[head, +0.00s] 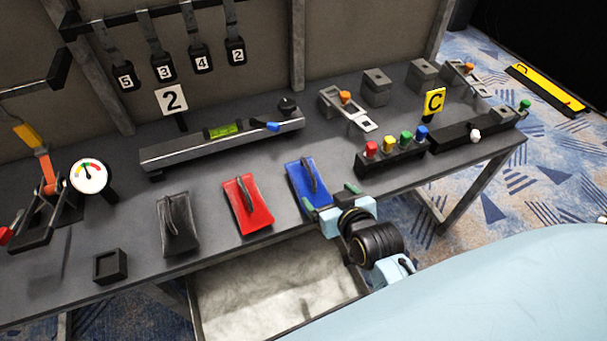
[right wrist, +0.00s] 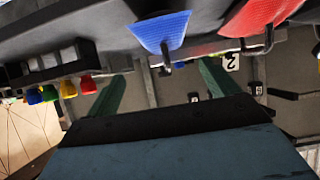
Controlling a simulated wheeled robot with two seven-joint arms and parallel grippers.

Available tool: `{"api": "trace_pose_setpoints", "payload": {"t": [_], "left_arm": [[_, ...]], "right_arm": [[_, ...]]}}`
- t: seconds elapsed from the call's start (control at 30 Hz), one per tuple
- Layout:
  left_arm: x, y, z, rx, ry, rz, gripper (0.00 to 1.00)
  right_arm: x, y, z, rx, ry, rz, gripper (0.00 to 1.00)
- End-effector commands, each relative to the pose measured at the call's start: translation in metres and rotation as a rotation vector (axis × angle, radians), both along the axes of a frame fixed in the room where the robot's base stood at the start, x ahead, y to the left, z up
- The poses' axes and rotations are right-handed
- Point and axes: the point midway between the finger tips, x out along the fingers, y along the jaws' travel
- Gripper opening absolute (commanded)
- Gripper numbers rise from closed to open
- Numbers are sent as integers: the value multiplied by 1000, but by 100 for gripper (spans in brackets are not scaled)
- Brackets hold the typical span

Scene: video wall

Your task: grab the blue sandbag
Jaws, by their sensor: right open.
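The blue sandbag (head: 301,188) lies on the dark grey table near its front edge, with a dark strap handle on top. My right gripper (head: 331,197) is open and empty at its near right side, its green fingertips spread by the bag's front end. In the right wrist view, which looks upside down, the blue sandbag (right wrist: 160,32) shows beyond and between the open green fingers (right wrist: 160,85). I cannot tell whether a fingertip touches the bag. My left gripper is not in view.
A red sandbag (head: 249,208) and a black sandbag (head: 177,226) lie to the left. A button box (head: 388,158) with coloured knobs stands to the right. A long grey rail with a level (head: 215,140) lies behind. An open bin (head: 260,290) is below the front edge.

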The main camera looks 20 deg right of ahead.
Motion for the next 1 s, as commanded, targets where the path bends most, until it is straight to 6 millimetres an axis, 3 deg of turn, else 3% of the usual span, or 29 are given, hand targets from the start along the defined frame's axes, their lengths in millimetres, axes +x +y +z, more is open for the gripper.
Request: {"api": "trace_pose_setpoints", "payload": {"t": [0.1, 0.27, 0.37, 0.63, 0.8, 1.0], "left_arm": [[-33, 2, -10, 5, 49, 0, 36], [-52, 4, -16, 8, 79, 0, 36], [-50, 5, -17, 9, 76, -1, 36], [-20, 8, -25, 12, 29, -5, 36], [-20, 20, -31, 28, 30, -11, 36], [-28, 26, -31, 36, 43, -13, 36]], "right_arm": [[23, -1, -14, 1, -2, 0, 87], [46, -2, -26, 0, -1, 1, 87], [53, -2, -30, 0, 0, 1, 87], [76, 3, -48, 2, -1, 1, 87], [94, 3, -59, 0, 0, 1, 87], [98, 2, -60, 0, 1, 0, 87]]}}
